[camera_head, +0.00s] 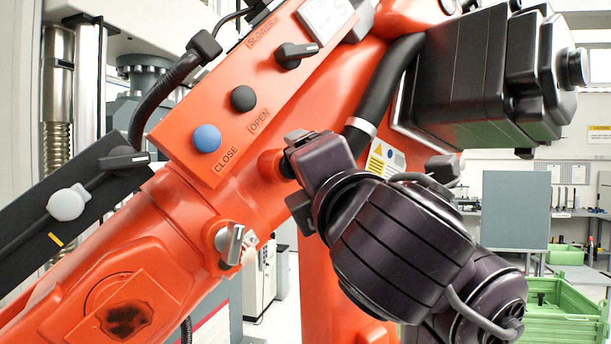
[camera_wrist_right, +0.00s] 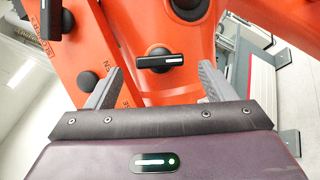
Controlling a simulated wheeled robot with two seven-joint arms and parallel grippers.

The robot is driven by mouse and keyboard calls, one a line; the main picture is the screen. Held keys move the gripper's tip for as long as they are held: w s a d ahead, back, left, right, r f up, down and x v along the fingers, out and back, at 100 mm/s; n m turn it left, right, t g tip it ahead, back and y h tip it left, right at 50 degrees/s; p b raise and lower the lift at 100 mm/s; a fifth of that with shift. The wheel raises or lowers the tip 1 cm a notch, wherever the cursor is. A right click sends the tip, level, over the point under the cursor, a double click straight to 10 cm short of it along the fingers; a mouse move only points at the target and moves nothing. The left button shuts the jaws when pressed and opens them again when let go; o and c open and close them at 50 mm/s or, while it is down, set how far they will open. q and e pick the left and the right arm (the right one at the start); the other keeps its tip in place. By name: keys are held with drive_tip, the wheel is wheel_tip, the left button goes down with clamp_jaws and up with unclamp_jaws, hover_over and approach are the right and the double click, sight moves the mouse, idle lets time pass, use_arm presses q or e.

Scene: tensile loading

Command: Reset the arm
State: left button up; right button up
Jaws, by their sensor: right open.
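A large orange arm-like machine body (camera_head: 150,255) fills much of the head view. It carries a panel with a blue button (camera_head: 207,138) by the word CLOSE and a black button (camera_head: 243,98) by OPEN. My dark right arm crosses the centre, and its fingers cannot be made out there. In the right wrist view my right gripper (camera_wrist_right: 160,70) is open and empty. Its two grey fingers point at the orange surface, one on each side of a black lever knob (camera_wrist_right: 160,60). Whether they touch anything I cannot tell. My left gripper is not in view.
A metal lever knob (camera_head: 232,243) sits low on the orange body. A dark bar with a white knob (camera_head: 68,203) is at the left. A green crate (camera_head: 565,312) and a grey board (camera_head: 515,210) stand at the right. Free room near the orange body is tight.

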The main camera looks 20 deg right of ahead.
drive_tip(key=shift+v, duration=1.1)
